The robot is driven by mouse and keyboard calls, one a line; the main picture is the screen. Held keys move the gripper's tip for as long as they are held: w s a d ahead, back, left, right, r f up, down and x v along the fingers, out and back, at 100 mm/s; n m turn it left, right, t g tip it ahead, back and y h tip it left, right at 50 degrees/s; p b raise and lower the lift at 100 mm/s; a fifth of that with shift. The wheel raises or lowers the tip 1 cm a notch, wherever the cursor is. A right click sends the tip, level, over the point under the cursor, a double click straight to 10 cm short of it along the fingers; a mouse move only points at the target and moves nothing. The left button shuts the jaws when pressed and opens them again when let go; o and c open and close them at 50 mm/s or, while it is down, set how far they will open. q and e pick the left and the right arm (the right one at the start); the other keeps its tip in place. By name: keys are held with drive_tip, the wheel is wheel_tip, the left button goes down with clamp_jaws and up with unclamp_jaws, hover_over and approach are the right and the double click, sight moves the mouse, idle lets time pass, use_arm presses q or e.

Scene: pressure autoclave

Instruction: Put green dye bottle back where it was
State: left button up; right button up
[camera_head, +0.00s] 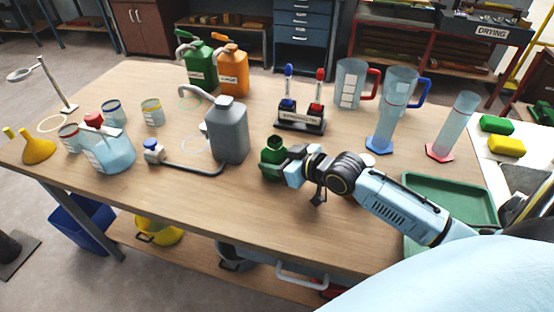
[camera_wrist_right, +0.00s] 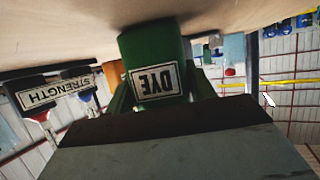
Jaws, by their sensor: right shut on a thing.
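The green dye bottle (camera_head: 272,149) is near the front middle of the wooden table (camera_head: 240,205), to the right of the large grey jug (camera_head: 229,135). My right gripper (camera_head: 273,168) is shut around it from the right. In the right wrist view the green dye bottle (camera_wrist_right: 150,45) sits between the fingers, with its white DYE label upside down in the picture. The bottle looks about upright. I cannot tell whether its base touches the tabletop. My left gripper is not in view.
A two-bottle stand (camera_head: 302,123) stands behind the gripper. A white disc (camera_head: 366,160) lies on the table behind my right arm. Clear cylinders (camera_head: 386,130) and a green tray (camera_head: 455,190) are to the right. The front middle is clear.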

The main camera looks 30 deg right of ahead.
drive_tip(key=shift+f, duration=0.1)
drive_tip(key=o, duration=1.2)
drive_tip(key=shift+s+d+r, duration=0.1)
drive_tip(key=shift+s+r, duration=0.15)
drive_tip(key=shift+p+v, duration=0.6)
drive_tip(key=shift+v, duration=2.85)
